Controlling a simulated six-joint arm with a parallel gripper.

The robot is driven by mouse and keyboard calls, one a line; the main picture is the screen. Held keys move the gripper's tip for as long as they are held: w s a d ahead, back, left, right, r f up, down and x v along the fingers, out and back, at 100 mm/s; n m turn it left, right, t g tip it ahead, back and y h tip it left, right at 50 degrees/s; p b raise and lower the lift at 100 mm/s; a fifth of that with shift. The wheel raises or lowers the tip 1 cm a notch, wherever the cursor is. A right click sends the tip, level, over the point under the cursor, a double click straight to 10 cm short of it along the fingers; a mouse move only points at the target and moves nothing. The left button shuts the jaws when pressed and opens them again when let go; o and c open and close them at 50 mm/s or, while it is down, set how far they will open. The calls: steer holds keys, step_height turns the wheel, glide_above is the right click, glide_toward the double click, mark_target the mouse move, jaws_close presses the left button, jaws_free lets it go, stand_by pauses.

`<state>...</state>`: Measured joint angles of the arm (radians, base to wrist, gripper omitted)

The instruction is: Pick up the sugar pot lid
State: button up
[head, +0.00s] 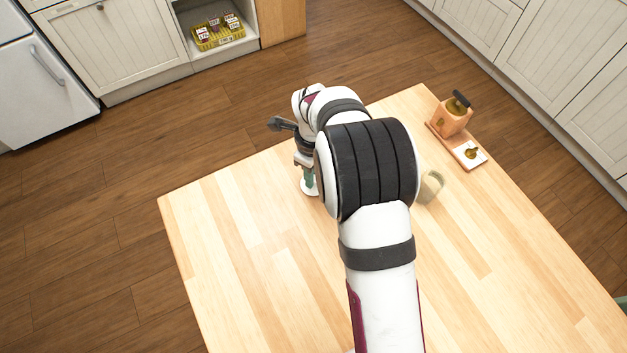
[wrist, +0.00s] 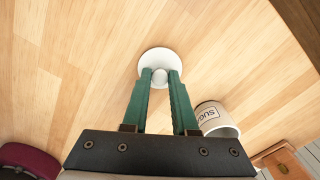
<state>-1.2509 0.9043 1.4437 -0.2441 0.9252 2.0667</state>
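The sugar pot lid is a round white disc with a knob, seen in the wrist view (wrist: 158,54). In the head view its edge (head: 308,190) shows low beside my arm. My gripper (wrist: 160,76) has two green fingers pointing down at the lid, one on each side of the knob. The fingertips look very close to the knob, but I cannot tell whether they press on it. The gripper also shows in the head view (head: 308,182), partly hidden by my wrist. The pale sugar pot (wrist: 212,115), with a partly readable label, stands right of the fingers without its lid.
The pot also shows in the head view (head: 431,186), right of my arm. The left part of the wooden table (head: 235,235) is clear.

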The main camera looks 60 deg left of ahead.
jaws_close()
stand_by(1.0)
